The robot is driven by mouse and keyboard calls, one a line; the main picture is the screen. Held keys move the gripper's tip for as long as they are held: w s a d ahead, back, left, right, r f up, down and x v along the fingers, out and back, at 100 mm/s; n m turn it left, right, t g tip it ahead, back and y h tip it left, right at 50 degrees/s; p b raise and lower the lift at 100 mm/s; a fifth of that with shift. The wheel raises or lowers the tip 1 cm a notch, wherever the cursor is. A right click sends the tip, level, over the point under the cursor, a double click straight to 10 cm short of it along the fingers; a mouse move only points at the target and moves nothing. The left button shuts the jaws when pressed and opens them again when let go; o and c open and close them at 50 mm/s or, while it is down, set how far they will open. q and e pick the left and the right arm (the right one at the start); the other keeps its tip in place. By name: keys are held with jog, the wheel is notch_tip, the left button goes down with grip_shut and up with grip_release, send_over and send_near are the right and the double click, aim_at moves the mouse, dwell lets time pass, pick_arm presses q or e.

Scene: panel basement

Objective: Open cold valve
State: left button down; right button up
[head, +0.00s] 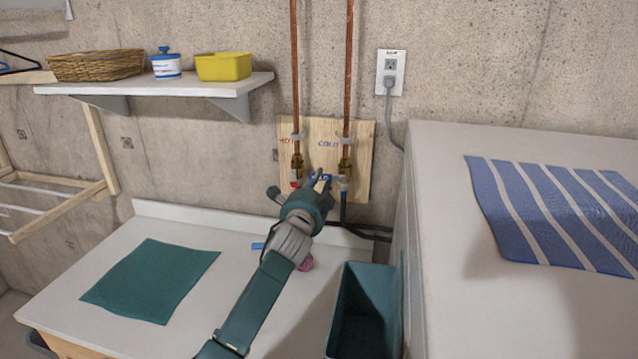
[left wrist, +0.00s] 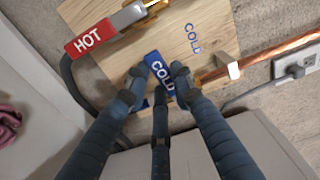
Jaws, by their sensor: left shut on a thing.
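The blue cold valve handle (left wrist: 158,72), lettered COLD, sits between the fingers of my left gripper (left wrist: 157,88) in the left wrist view. It lies crosswise to its copper pipe. In the head view the handle (head: 320,177) shows as a bit of blue left of the cold pipe, and my left gripper (head: 318,186) is shut on it, partly covering it. The red hot valve handle (left wrist: 90,38) lies roughly in line with its pipe, beside and apart from the fingers. My right gripper is not in view.
The valves are on a wooden board (head: 363,160) on the concrete wall. Below are a white counter (head: 180,225) with a green cloth (head: 150,280) and a teal bin (head: 365,310). A white appliance (head: 440,200) stands right. A shelf (head: 160,86) is upper left.

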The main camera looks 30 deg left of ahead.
pick_arm(q)
jog(key=shift+w+d+f+n+b, duration=0.25)
jog(key=shift+d+f+n+b, duration=0.55)
jog(key=shift+n, duration=1.8)
jog(key=shift+w+d+f+n+b, duration=0.2)
jog(key=shift+d+f+n+b, duration=0.55)
jog(key=shift+n, duration=1.85)
jog(key=shift+w+d+f+n+b, duration=0.35)
jog(key=shift+d+f+n, duration=0.75)
jog(key=shift+n, duration=1.5)
jog(key=shift+s+d+r, duration=0.1)
jog(key=shift+d+r, duration=0.05)
jog(key=c, duration=1.4)
grip_release()
jog(key=shift+c, duration=0.2)
jog(key=shift+s, duration=0.1)
jog(key=v, duration=1.1)
jog(key=shift+s, duration=0.4)
